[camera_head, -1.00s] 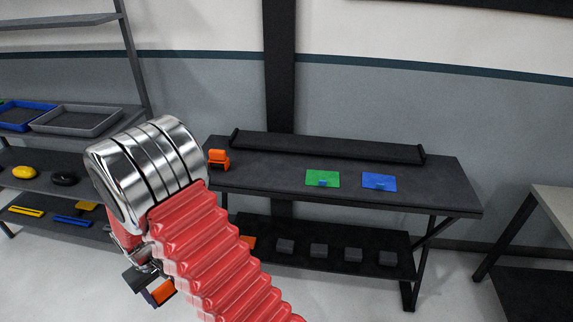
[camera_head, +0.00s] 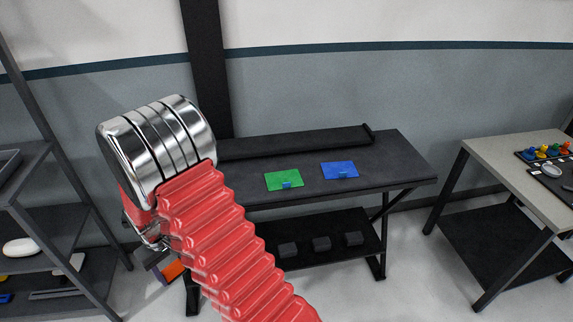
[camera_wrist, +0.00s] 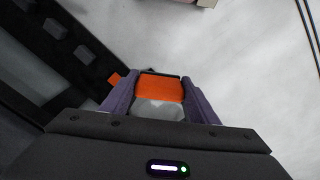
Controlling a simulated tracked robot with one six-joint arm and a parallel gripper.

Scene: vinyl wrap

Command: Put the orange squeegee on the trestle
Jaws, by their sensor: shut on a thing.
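My gripper (camera_wrist: 161,80) is shut on the orange squeegee (camera_wrist: 160,90), which sits between its two purple fingers in the wrist view. A dark edge runs along the squeegee's far side. In the head view a little orange of it (camera_head: 173,270) shows below my arm, over the floor. A dark table (camera_head: 385,160) stands ahead, and a pale-topped table (camera_head: 497,170) stands at the right. I cannot tell for certain which one is the trestle.
A green card (camera_head: 283,180) and a blue card (camera_head: 340,170) lie on the dark table. Several dark blocks, one of them here (camera_head: 321,243), sit on its lower shelf. The pale table holds a dark tray (camera_head: 545,153) of coloured items; its near left top is clear. Shelving (camera_head: 50,210) stands at left.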

